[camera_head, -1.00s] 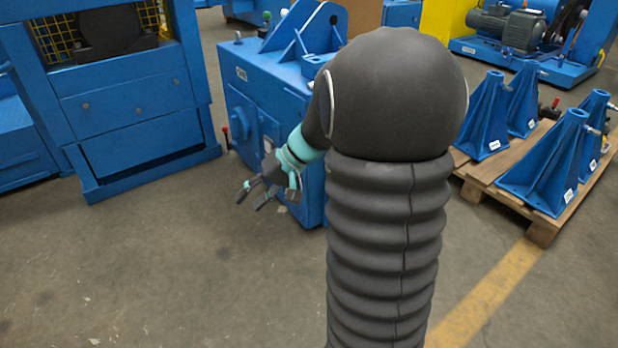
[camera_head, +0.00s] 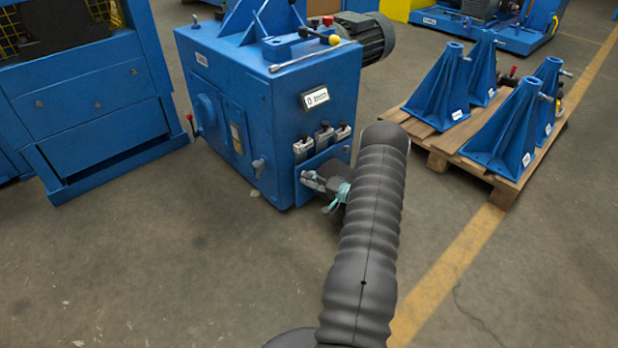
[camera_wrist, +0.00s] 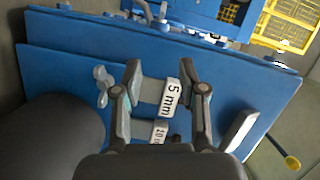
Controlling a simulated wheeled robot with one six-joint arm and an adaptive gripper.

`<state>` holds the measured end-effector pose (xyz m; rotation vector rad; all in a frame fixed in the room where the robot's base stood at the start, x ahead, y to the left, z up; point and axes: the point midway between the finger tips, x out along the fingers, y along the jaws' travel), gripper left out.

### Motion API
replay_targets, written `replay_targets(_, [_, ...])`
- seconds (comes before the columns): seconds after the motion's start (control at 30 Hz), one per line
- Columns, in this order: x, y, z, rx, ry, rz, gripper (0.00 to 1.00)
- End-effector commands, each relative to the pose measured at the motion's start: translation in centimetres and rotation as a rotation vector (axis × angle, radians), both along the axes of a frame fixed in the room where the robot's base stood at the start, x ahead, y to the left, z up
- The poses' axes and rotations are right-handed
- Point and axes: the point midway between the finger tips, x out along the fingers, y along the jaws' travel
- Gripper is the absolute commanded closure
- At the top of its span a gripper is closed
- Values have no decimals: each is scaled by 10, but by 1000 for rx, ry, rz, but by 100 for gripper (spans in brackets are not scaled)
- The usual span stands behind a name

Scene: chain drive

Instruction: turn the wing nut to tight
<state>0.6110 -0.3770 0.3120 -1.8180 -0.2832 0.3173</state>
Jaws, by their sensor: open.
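The wing nut (camera_wrist: 103,86) is a small grey lobed piece on the blue machine, just left of my left finger in the wrist view.
The blue machine (camera_head: 237,85) has a "0 mm" plate (camera_head: 315,97) and grey blocks (camera_head: 325,138) on its right face. A "5 mm" block (camera_wrist: 173,97) shows close by. A pallet (camera_head: 442,147) with blue stands is right. Floor in front is clear.

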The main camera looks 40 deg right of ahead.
Motion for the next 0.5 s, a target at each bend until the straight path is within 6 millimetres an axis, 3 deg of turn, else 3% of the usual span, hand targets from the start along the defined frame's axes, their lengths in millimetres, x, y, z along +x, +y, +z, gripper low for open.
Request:
replay_targets(0.03, [-10,-16,-20,5,-14,-57,59])
replay_targets(0.2, [-34,-54,-64,-8,-56,-204,59])
replay_targets(0.37, [-46,-70,-84,-20,-74,-271,59])
replay_targets(0.5, [-42,-72,-89,-23,-76,-284,59])
